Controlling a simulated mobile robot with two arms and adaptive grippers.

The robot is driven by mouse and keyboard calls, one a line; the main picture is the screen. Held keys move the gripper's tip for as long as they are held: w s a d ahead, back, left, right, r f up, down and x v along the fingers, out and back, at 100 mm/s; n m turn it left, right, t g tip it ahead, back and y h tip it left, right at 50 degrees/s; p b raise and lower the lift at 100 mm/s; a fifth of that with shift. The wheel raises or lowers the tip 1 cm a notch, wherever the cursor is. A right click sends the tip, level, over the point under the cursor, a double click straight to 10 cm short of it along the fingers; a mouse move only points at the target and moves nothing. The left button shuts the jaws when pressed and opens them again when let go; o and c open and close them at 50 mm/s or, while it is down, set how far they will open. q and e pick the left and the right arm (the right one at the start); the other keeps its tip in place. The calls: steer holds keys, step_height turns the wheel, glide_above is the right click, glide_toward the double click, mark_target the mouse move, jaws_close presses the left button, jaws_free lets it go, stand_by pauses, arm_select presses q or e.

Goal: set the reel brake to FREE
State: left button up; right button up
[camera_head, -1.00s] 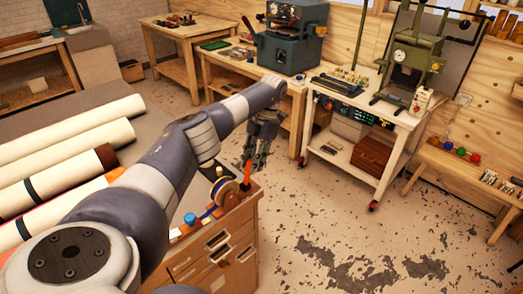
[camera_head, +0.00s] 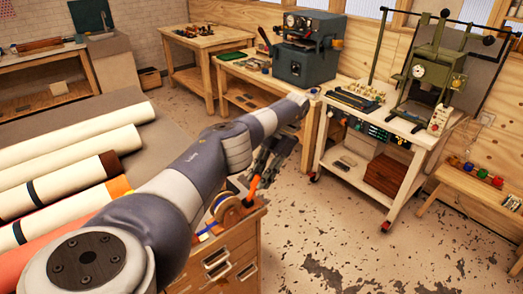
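The reel (camera_head: 229,209) is a tan and orange wheel on the wooden drawer cabinet (camera_head: 238,262), partly behind my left arm. An orange-red lever (camera_head: 253,188) stands at its right side, with its top leaning right. My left gripper (camera_head: 260,172), dark and pointing down, is at the top of the lever. Its fingers overlap the lever in the view, and I cannot tell whether they grip it. No FREE marking can be read. My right gripper is out of view.
Large white rolls (camera_head: 70,155) lie on the left. A white wheeled cart (camera_head: 400,195) and a low bench with coloured pots (camera_head: 482,174) stand on the right. The floor (camera_head: 340,240) right of the cabinet is clear.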

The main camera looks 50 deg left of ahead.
arm_select(q)
steer(key=o, duration=0.4)
steer(key=shift+o, duration=0.2)
steer(key=shift+w, duration=0.15)
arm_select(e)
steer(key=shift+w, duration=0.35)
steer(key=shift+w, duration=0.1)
arm_select(q)
steer(key=shift+r, duration=0.65)
step_height(320, 180, up, 9)
steer(key=shift+f, duration=0.15)
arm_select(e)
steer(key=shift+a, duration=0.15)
